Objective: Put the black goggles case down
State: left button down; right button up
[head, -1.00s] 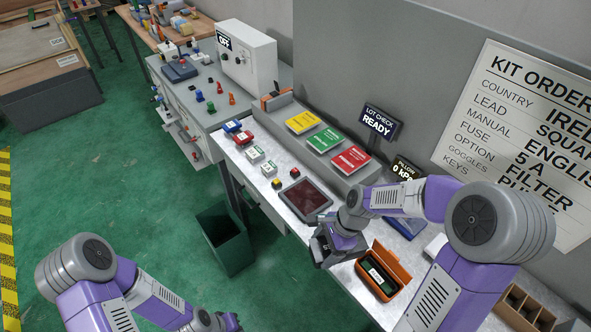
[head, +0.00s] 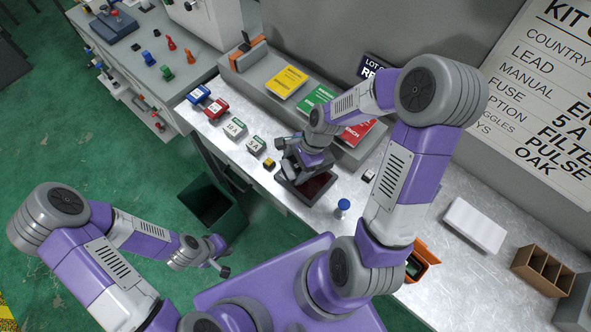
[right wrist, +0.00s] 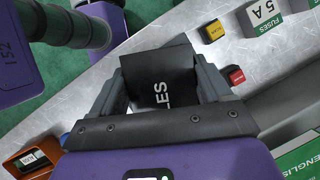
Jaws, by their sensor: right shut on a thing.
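The black goggles case (right wrist: 158,82), with the white letters "LES" showing, is between the fingers of my right gripper (right wrist: 165,92) in the right wrist view. My right gripper (head: 296,166) is shut on it, above the dark reddish tray (head: 318,190) on the metal bench in the head view. The gripper and arm hide most of the case there, and I cannot tell whether it touches the tray. My left gripper (head: 222,262) is low, in front of the bench and away from the case; its jaws are too small to judge.
An orange case (head: 428,252), a white tray (head: 474,224) and a brown divided box (head: 543,268) lie further right. A bin (head: 212,205) stands below.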

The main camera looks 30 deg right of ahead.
notch_tip(320, 180, down, 4)
jog(key=shift+f, duration=0.15)
jog(key=shift+w+f, duration=0.15)
jog(key=shift+f, duration=0.2)
jog(key=shift+f, duration=0.1)
jog(key=shift+f+b, duration=0.15)
jog(key=shift+b, duration=0.25)
jog(key=o, duration=1.4)
jog(key=shift+r+p, duration=0.35)
jog(key=shift+r, duration=0.05)
jog(key=p+v, duration=0.1)
jog(key=v, duration=1)
jog(key=shift+d+r, duration=0.1)
jog(key=shift+r, duration=0.3)
